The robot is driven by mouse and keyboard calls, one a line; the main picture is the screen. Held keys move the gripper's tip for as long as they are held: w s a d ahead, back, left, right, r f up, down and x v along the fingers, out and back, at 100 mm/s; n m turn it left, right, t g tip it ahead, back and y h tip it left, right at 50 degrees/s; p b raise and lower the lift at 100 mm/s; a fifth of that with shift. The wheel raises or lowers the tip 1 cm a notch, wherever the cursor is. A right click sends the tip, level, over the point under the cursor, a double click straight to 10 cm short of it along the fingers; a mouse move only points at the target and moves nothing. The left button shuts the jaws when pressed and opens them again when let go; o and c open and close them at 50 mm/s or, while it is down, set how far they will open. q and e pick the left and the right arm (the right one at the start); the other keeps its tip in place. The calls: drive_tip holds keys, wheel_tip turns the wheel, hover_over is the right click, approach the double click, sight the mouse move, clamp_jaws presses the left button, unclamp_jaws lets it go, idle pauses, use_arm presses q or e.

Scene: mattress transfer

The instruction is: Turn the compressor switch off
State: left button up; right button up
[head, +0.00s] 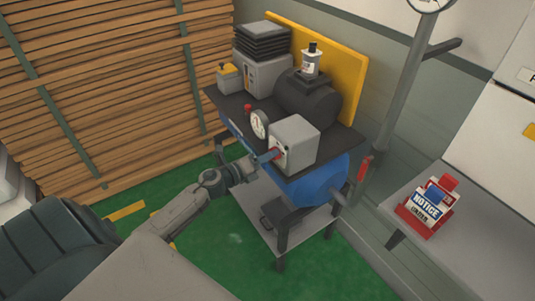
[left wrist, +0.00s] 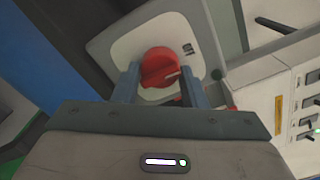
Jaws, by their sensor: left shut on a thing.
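The compressor switch (left wrist: 160,66) is a round red knob on a pale plate on the front of a grey box (head: 297,142). The box sits on the compressor (head: 318,183), a blue tank with a dark top plate. My left gripper (head: 264,158) reaches the knob from the lower left. In the left wrist view its two fingers (left wrist: 160,82) stand on either side of the knob and are shut on it. A light line on the knob slants slightly. My right gripper is not in view.
A gauge (head: 259,124) stands left of the grey box. A yellow panel (head: 318,52) is behind the compressor, and stacked timber (head: 95,100) is at the left. Green floor is open in front.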

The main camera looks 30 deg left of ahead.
use_arm(q)
drive_tip(key=shift+n, duration=0.3)
idle(0.4)
drive_tip(key=o, duration=1)
drive_tip(key=shift+c, duration=0.2)
drive_tip(key=p+v, duration=0.2)
drive_tip(key=v, duration=0.8)
drive_tip(key=shift+s+a, duration=0.15)
drive_tip(key=shift+s, duration=0.2)
